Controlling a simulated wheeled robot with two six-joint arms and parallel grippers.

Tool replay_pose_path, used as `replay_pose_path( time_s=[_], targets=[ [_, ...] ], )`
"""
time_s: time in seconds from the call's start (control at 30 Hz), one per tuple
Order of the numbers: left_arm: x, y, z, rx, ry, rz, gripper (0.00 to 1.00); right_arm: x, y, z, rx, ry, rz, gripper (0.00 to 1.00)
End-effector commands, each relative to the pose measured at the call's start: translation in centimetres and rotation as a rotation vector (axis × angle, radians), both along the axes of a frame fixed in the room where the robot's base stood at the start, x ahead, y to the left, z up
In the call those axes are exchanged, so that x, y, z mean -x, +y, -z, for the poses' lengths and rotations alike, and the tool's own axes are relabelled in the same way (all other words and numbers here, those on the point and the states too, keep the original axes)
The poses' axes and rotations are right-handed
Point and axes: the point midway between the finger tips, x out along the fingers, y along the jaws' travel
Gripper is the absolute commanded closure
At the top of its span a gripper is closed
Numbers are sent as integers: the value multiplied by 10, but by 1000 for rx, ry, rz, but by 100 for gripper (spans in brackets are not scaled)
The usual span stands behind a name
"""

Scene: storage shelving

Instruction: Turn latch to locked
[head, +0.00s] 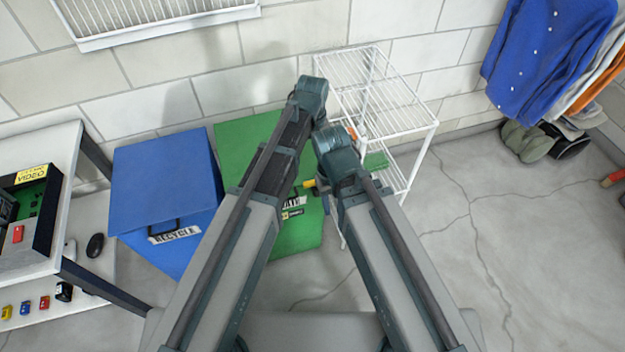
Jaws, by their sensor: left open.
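I cannot make out a latch in the head view. My left arm comes in from the left and my right arm from the right, and their links nearly meet at the middle. My left gripper (322,190) is open, and only a little of it shows between the arm links, in front of the green bin (235,140). I see nothing held in it. My right gripper does not show; my right arm's links cover the area behind them.
A blue recycle bin (150,185) stands left of the green bin. A white wire shelf (410,130) stands behind my right arm. A white table (40,145) with a board is at the left. Clothes (550,50) hang at upper right. The floor at right is mostly clear.

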Motion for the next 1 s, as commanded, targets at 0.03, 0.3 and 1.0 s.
replay_pose_path(
  time_s=[0.03,0.3,1.0],
  targets=[
    [0,0,9,0,0,0,0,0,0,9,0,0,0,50],
    [0,0,45,0,0,1,0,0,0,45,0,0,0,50],
    [0,0,127,0,0,1,0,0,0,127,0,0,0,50]
  ],
)
